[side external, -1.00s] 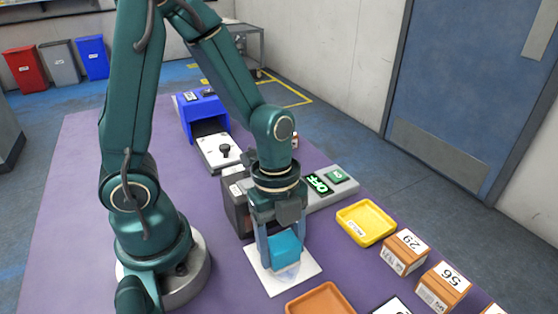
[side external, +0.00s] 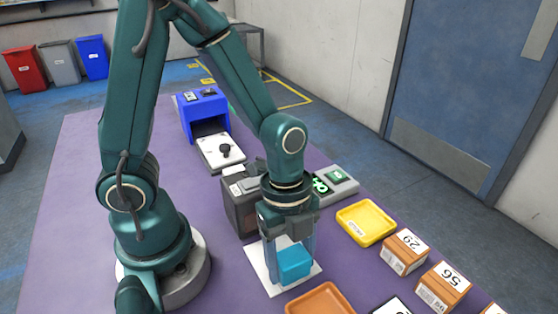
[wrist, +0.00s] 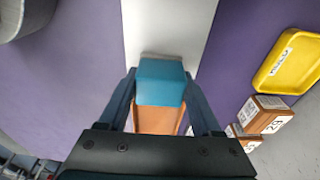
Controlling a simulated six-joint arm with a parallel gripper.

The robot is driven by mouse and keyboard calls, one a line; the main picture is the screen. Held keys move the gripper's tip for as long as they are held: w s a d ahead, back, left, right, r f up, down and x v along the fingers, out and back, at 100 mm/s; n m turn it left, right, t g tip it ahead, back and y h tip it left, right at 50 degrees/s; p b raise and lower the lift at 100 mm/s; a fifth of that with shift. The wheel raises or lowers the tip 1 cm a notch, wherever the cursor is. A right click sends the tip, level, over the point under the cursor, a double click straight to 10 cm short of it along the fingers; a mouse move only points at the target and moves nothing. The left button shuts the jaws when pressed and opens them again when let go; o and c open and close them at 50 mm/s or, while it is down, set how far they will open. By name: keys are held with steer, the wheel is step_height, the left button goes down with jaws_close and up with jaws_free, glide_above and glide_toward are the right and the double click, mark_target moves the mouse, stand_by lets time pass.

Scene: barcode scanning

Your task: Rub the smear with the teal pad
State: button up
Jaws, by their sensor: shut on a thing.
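My gripper (side external: 291,260) points down over the white plate (side external: 257,264) and is shut on the teal pad (side external: 295,265). In the wrist view the teal pad (wrist: 160,82) sits between the two fingers, with the white plate (wrist: 165,28) extending beyond it. In the side view the pad is low over the plate's right part. I cannot tell whether its underside touches the plate. The smear cannot be made out now; the pad and fingers cover part of the plate.
An orange tray (side external: 320,300) lies just in front of the plate. A yellow tray (side external: 366,222) and numbered boxes (side external: 404,252) are to the right. A dark box-shaped device (side external: 238,208) stands behind the plate.

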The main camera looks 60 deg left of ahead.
steer(key=shift+d, duration=0.8)
steer(key=shift+d+r, duration=0.15)
steer(key=shift+d, duration=0.05)
steer(key=shift+w+a+r, duration=0.1)
steer(key=shift+a+r, duration=0.05)
steer(key=shift+r, duration=3.55)
steer(key=shift+a+r, duration=0.1)
steer(key=shift+r, duration=0.05)
